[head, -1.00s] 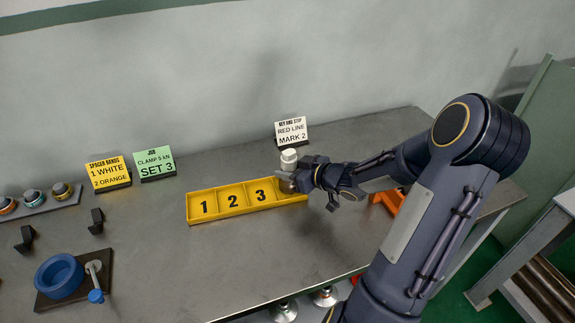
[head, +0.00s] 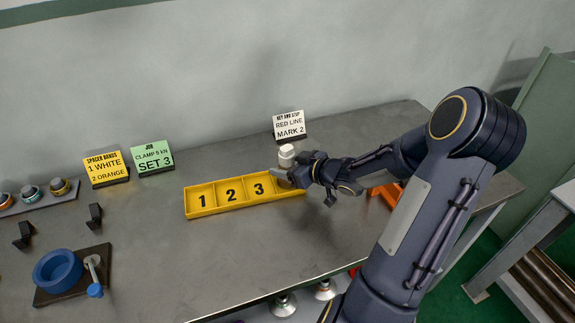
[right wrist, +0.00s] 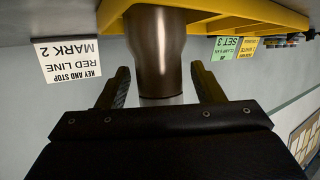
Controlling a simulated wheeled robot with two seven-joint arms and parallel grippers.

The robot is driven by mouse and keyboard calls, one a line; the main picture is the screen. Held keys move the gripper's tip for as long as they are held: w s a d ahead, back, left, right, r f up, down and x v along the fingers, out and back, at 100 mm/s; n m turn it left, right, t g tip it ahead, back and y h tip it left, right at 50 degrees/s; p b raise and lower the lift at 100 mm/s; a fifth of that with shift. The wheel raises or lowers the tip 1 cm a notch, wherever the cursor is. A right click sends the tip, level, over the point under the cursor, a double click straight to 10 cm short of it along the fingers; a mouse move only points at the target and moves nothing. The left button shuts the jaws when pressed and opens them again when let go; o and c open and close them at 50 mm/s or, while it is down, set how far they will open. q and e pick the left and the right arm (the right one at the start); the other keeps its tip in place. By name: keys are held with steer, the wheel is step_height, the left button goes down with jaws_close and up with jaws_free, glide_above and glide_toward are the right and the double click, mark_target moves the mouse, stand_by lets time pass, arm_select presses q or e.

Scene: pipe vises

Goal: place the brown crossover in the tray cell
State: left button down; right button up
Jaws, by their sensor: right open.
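The brown crossover (right wrist: 158,50) is a dark brown, smooth, round piece in the right wrist view, where the scene appears upside down. It stands at the yellow tray (head: 213,210), at the right end beyond the cell marked 3; its foot is partly cut off by the picture edge. My right gripper (right wrist: 158,76) is open, with one finger on each side of the crossover and a narrow gap showing at each. In the head view my right gripper (head: 288,175) is over the tray's right end and largely hides the crossover. My left gripper is out of view.
An orange object (head: 386,194) lies right of the tray, partly behind my arm. A blue ring fixture (head: 58,271) is at lower left. The bench in front of the tray is clear.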

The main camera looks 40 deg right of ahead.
steer(key=p+v, duration=0.3)
steer(key=v, duration=0.8)
step_height(320, 180, up, 8)
steer(key=a+m+g+h, duration=0.2)
steer(key=m+g+h, duration=0.15)
steer(key=h, duration=0.35)
steer(key=s+a+g+y, duration=0.2)
steer(key=s+a+y, duration=0.2)
steer(key=s+a, duration=0.3)
steer(key=s+a+g+y+p, duration=0.1)
steer(key=s+a+g+y, duration=0.1)
steer(key=s+a+y, duration=0.2)
steer(key=s+a, duration=0.3)
steer(key=a, duration=0.5)
steer(key=shift+a+f, duration=0.15)
steer(key=shift+a, duration=0.1)
steer(key=shift+m, duration=0.25)
